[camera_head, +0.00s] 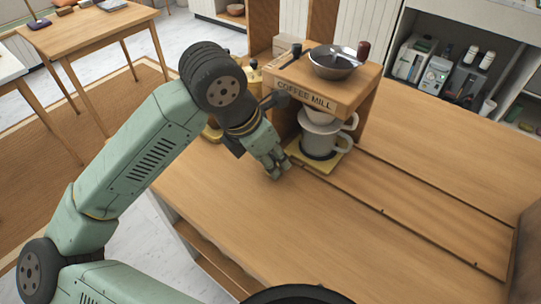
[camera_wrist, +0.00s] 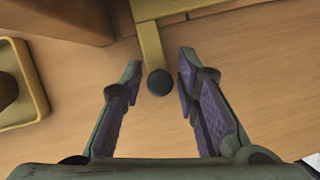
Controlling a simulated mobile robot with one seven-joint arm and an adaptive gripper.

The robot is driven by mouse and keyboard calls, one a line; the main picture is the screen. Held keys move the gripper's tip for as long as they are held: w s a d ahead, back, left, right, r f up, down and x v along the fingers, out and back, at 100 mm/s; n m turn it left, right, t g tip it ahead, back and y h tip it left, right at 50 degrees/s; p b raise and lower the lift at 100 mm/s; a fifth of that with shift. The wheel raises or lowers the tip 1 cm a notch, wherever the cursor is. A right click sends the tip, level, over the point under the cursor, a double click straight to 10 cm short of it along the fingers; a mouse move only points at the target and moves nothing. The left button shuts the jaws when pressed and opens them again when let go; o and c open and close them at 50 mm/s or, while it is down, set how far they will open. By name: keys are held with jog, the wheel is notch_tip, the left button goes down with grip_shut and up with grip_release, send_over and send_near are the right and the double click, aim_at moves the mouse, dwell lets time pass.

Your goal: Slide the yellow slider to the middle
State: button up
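The yellow slider (camera_head: 323,170) is a flat yellow plate at the foot of the wooden coffee mill stand (camera_head: 325,92). A white cup (camera_head: 318,141) with a dark lower band stands on it, under a white dripper (camera_head: 319,114). In the wrist view the slider shows as a yellow bar (camera_wrist: 151,45) with a dark round knob (camera_wrist: 160,82) at its end. My gripper (camera_head: 277,171) is low over the counter, just left of the plate. In the wrist view my gripper (camera_wrist: 160,70) is open, its fingers on either side of the knob, with gaps visible.
A metal bowl (camera_head: 333,63) sits on top of the stand. A brass-coloured object (camera_head: 212,131) is partly hidden behind my arm; a yellow-rimmed piece (camera_wrist: 40,85) shows at left in the wrist view. The counter (camera_head: 300,225) in front is clear.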

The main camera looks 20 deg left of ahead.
grip_shut()
jog(key=shift+d+f, duration=0.1)
dwell(0.6)
